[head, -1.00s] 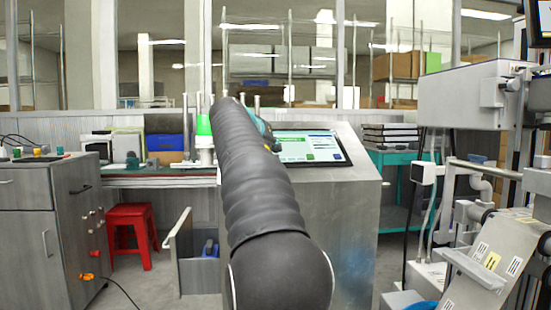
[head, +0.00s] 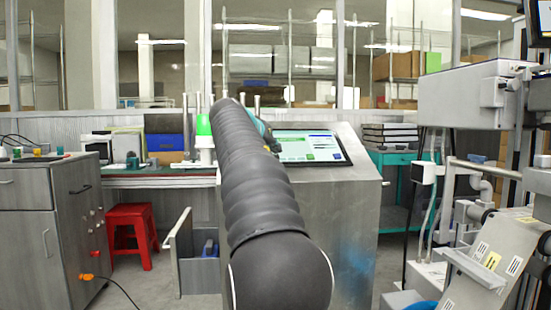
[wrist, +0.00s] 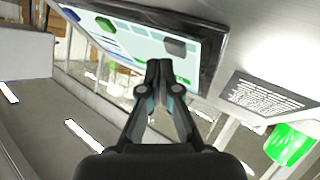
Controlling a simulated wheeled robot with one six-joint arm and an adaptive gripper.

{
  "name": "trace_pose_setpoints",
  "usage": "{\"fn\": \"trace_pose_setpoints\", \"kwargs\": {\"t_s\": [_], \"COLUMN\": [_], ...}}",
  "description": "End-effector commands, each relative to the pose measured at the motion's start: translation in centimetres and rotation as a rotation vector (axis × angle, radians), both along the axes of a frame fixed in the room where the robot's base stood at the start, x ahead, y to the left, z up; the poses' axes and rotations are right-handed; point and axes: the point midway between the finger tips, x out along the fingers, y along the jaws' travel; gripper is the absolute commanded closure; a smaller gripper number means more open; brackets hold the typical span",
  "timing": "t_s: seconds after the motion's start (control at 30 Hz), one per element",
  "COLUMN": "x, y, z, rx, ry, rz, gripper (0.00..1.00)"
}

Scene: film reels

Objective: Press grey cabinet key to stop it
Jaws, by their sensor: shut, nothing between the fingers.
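The grey metal cabinet (head: 345,215) stands in the middle of the head view, with a tilted touch screen (head: 308,147) on its top. The screen shows a pale page with green patches. In the wrist view the screen (wrist: 135,45) appears turned over, with a green six-sided shape (wrist: 105,24) on it. My gripper (wrist: 158,65) is shut and empty, its fingertips in front of the screen's lower part in the picture. I cannot tell whether they touch the glass.
A green lamp (head: 204,125) stands left of the screen, and shows in the wrist view (wrist: 288,145) beside a printed label plate (wrist: 265,97). A grey drawer cabinet (head: 45,220) and red stool (head: 131,235) are at left. A large machine (head: 470,95) fills the right.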

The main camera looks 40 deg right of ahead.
Motion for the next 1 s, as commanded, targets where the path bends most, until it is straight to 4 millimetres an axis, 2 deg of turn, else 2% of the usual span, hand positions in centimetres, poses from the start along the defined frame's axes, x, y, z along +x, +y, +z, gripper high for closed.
{"fn": "trace_pose_setpoints", "kwargs": {"t_s": [1.0], "x": [0.41], "y": [-0.26], "z": [-0.89], "rx": [0.000], "ry": [0.000], "rz": [0.000], "gripper": [1.00]}}
